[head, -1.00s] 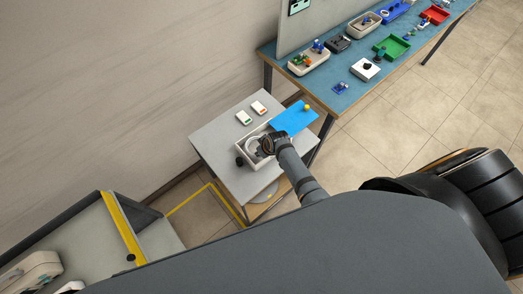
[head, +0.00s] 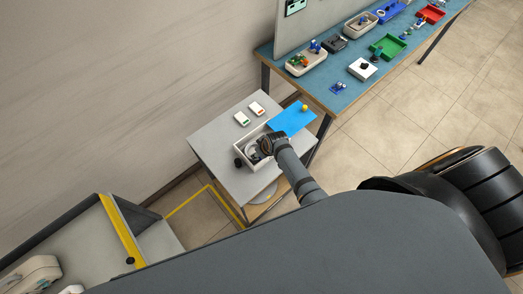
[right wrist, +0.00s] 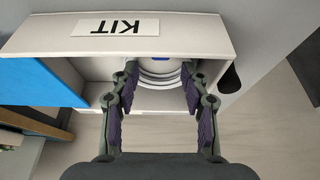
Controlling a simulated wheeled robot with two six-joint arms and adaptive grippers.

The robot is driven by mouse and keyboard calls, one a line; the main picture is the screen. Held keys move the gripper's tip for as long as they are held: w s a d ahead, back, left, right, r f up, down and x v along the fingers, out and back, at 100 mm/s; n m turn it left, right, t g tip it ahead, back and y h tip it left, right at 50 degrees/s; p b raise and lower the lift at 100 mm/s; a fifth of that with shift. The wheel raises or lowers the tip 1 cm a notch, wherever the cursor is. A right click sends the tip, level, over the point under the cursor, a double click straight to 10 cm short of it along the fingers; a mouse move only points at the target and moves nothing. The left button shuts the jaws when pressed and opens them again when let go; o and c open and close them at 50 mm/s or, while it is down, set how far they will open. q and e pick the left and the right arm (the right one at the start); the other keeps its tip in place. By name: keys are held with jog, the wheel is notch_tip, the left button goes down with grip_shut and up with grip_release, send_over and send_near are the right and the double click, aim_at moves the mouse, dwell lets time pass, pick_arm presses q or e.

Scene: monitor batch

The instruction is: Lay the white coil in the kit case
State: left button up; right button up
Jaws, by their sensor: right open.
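The white kit case (head: 271,128) stands on a small grey table, and its wall with the KIT label shows in the right wrist view (right wrist: 200,35). The white coil (head: 251,147) is inside the case; it also shows in the right wrist view (right wrist: 160,78), partly hidden by the labelled wall. My right gripper (head: 265,143) is over the case. Its open fingers (right wrist: 160,75) are on either side of the coil, with a gap visible on both sides. I cannot tell how firmly the coil rests on the case floor. My left gripper is not in view.
A blue mat (head: 290,121) with a yellow ball (head: 304,108) lies beside the case. Two small white boxes (head: 242,118) (head: 257,108) lie behind it. A black object (head: 238,162) is at its left. A blue-topped bench (head: 335,101) holds trays and parts.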

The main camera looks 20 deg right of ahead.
jog(key=v, duration=1.1)
jog(key=shift+r, duration=0.4)
jog(key=shift+s+d, duration=0.1)
jog(key=s+d+r+m+h, duration=0.25)
jog(key=s+d+r, duration=0.45)
jog(key=s+r, duration=0.45)
notch_tip(320, 180, down, 31)
jog(key=s+d+g+b, duration=0.2)
jog(key=s+b, duration=0.1)
jog(key=b, duration=0.1)
jog(key=s+d+f+g+b, duration=0.1)
jog(key=s+f+b, duration=0.2)
jog(key=s+f, duration=1.5)
jog(key=shift+d+f+m, duration=0.2)
jog(key=shift+f+m, duration=0.25)
jog(key=shift+f, duration=0.3)
